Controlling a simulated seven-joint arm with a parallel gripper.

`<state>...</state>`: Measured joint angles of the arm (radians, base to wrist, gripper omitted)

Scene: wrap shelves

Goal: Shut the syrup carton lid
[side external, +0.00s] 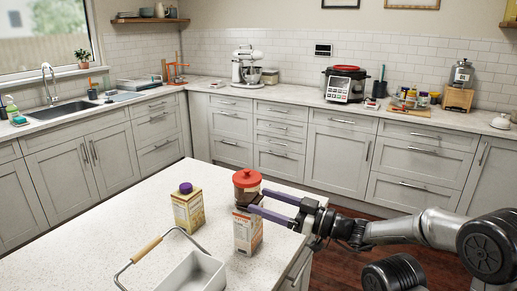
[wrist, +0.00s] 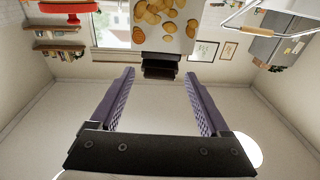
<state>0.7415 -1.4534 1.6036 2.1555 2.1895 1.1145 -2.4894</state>
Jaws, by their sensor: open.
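A white and orange carton (side external: 247,232) stands upright near the right edge of the island counter; I cannot read its label, so I cannot confirm it is the syrup carton. In the wrist view a pale carton face with tan round shapes (wrist: 165,28) hangs from the top, with a dark piece (wrist: 160,66) at its end; whether that is the lid is unclear. My gripper (side external: 257,200) has two purple fingers, open and apart, at the height of the carton's top.
A yellow carton with a purple cap (side external: 187,210) stands to the left. A brown jar with a red lid (side external: 246,178) stands just behind the white and orange carton. A grey basket with a raised handle (side external: 195,275) is in front. The counter's left part is clear.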

